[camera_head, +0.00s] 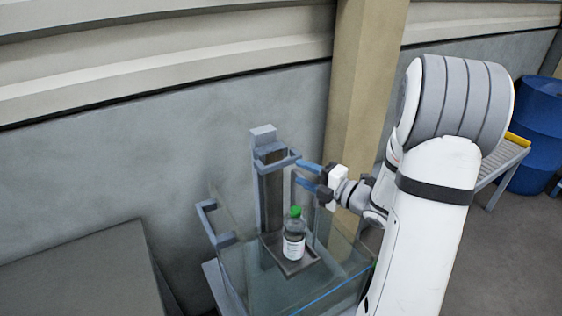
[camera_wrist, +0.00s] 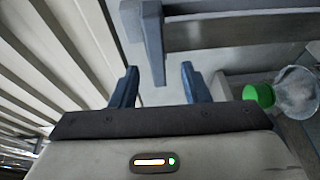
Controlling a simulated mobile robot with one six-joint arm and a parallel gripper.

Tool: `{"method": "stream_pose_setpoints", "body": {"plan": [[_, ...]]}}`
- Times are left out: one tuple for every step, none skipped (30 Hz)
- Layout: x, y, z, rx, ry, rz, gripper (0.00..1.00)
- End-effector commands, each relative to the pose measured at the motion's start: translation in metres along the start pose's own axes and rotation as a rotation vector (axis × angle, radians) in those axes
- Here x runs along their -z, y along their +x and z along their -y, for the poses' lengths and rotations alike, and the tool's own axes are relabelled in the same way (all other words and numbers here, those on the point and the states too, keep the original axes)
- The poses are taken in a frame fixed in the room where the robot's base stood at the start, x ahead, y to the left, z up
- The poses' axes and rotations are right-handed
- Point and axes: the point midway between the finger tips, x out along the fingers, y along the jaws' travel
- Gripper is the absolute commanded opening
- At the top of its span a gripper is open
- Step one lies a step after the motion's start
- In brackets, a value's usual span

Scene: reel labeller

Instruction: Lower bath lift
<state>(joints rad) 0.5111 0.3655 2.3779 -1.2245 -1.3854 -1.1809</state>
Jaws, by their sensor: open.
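The bath lift (camera_head: 268,195) is an upright grey column with a bracket near its top and a small dark platform (camera_head: 307,259) low down. A bottle (camera_head: 294,240) with a green cap stands upright on the platform. The glass-walled bath (camera_head: 335,283) is around and below the platform; I cannot tell its liquid level. My gripper (camera_head: 300,174) is open with blue fingers, just right of the bracket. In the wrist view, a blue-grey bar (camera_wrist: 152,30) of the lift lies ahead of the open fingers (camera_wrist: 158,69), apparently not between them. The bottle (camera_wrist: 297,92) shows at right.
A grey bracket (camera_head: 210,222) stands at the bath's left side. A flat grey surface (camera_head: 80,275) is at lower left. A beige post (camera_head: 355,90) and the wall are behind. A roller conveyor (camera_head: 505,155) and blue drums (camera_head: 540,130) stand at right.

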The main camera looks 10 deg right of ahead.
Motion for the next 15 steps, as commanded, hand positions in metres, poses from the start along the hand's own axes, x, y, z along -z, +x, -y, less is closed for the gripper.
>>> {"method": "stream_pose_setpoints", "body": {"plan": [[0.001, -0.002, 0.0, -0.016, -0.005, -0.016, 0.42], [0.003, -0.002, -0.001, -0.025, -0.009, -0.025, 0.42], [0.004, -0.002, -0.002, -0.033, -0.014, -0.034, 0.42], [0.004, -0.001, -0.002, -0.037, -0.016, -0.039, 0.42], [0.005, 0.001, -0.003, -0.04, -0.017, -0.042, 0.42], [0.005, 0.005, -0.004, -0.042, -0.018, -0.043, 0.42], [0.006, 0.009, -0.004, -0.042, -0.018, -0.045, 0.42], [0.006, 0.013, -0.004, -0.042, -0.018, -0.046, 0.42], [0.006, 0.019, -0.005, -0.041, -0.018, -0.045, 0.42], [0.007, 0.024, -0.005, -0.041, -0.018, -0.046, 0.42], [0.007, 0.029, -0.006, -0.041, -0.017, -0.046, 0.42], [0.007, 0.036, -0.006, -0.041, -0.017, -0.045, 0.42], [0.007, 0.041, -0.007, -0.041, -0.017, -0.045, 0.42], [0.007, 0.046, -0.007, -0.041, -0.017, -0.044, 0.42], [0.008, 0.052, -0.006, -0.04, -0.016, -0.045, 0.42]]}}
